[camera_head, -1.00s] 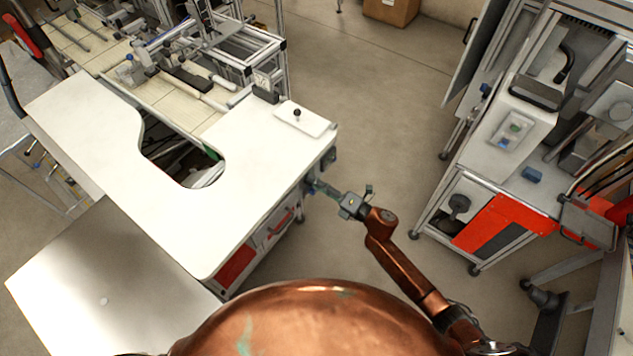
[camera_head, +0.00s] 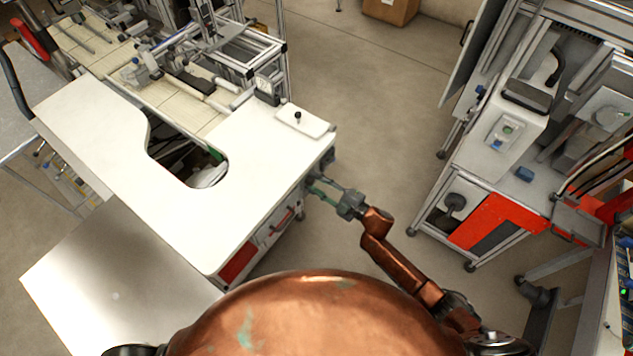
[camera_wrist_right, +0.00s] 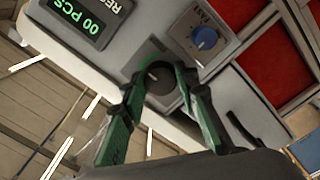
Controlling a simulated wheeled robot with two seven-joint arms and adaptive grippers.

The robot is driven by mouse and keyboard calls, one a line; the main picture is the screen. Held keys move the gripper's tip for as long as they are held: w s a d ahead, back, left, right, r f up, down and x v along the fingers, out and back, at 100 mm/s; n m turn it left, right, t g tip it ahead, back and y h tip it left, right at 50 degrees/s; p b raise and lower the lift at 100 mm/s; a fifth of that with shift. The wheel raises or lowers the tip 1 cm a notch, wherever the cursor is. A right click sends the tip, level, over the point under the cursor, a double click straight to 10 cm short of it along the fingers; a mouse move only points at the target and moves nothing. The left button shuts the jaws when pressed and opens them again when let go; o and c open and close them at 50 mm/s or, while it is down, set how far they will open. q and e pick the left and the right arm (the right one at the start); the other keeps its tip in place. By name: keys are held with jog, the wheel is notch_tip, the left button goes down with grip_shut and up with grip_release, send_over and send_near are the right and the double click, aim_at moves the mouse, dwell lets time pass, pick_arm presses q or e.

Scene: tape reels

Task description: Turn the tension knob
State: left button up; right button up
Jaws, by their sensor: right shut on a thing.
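The tension knob, a dark round knob (camera_wrist_right: 160,84) with a pale pointer mark, sits on the grey control panel (camera_wrist_right: 125,52) in the right wrist view. My right gripper (camera_wrist_right: 165,68) has its green fingers on both sides of this knob and is shut on it. In the head view my right gripper (camera_head: 318,186) is at the right end of the white worktable (camera_head: 250,190), where the knob is hidden. My left gripper is not in view.
A blue knob (camera_wrist_right: 205,38) on a light plate sits close to the fingers. A green-lit display (camera_wrist_right: 82,14) reads "00 PCS". A machine with a red panel (camera_head: 490,222) stands at the right, with open floor (camera_head: 370,120) between it and the table.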

jog(key=shift+s+m, duration=0.1)
jog(key=shift+m, duration=0.7)
jog(key=shift+f+p, duration=0.1)
jog(key=shift+p, duration=0.2)
jog(key=o, duration=1.1)
jog(key=shift+o, duration=0.2)
jog(key=v, duration=1.2)
